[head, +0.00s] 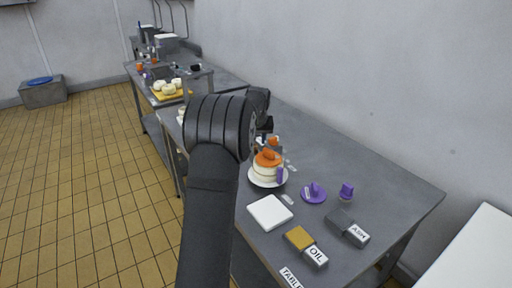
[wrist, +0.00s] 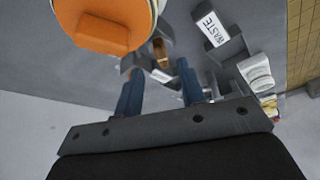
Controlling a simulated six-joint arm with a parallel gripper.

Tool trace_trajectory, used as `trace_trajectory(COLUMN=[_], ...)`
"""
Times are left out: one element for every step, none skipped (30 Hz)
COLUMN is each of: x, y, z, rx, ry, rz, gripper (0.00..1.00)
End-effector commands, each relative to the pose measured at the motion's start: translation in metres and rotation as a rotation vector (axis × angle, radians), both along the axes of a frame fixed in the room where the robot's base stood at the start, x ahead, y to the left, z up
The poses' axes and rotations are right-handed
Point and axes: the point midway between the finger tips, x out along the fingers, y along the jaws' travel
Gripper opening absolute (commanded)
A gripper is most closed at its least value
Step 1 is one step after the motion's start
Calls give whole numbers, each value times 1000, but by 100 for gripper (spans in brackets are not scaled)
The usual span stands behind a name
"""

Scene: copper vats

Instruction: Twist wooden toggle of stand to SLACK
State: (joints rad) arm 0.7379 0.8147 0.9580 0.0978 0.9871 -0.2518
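A small wooden toggle (wrist: 160,48), orange-brown, shows in the wrist view on a dark grey stand (wrist: 136,62). A pale label sits just below the toggle; I cannot read it, so the setting is unclear. My gripper (wrist: 160,68) has two blue fingers apart, with the toggle just beyond and between their tips. I see no contact, but depth is hard to judge. In the head view my gripper (head: 265,112) is dark and partly behind my arm, above the table behind the cake. The stand is mostly hidden there.
An orange-topped cake (head: 267,160) stands close to my gripper, also in the wrist view (wrist: 100,30). A grey WASTE block (wrist: 215,28) lies on the other side. On the table (head: 330,140) are a white board (head: 270,212), purple items (head: 314,192) and an OIL block (head: 306,246).

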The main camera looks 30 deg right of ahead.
Motion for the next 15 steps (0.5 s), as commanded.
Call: trace_trajectory(x=[4, 6, 8, 9, 11, 12, 13, 14, 16, 16, 17, 17, 17, 18, 18], y=[-2, -3, -4, -5, -6, -7, -8, -8, -9, -9, -10, -10, -10, -10, -10], z=[-11, -15, -22, -26, -30, -35, -38, -40, -43, -44, -46, -47, -48, -48, -49], rx=[2, 1, 1, 1, 1, 1, 1, 0, 0, -1, -1, -1, -1, -1, -1], ry=[1, 1, 1, 1, 1, 1, 1, 0, 0, -1, -1, -1, -1, -1, -1], rz=[0, 0, 0, 0, 0, 0, 0, 0, 0, 0, 0, 0, 0, 1, 1], gripper=[36, 36, 36, 36, 36, 36, 36, 36, 36, 36, 36, 36, 36, 36, 36])
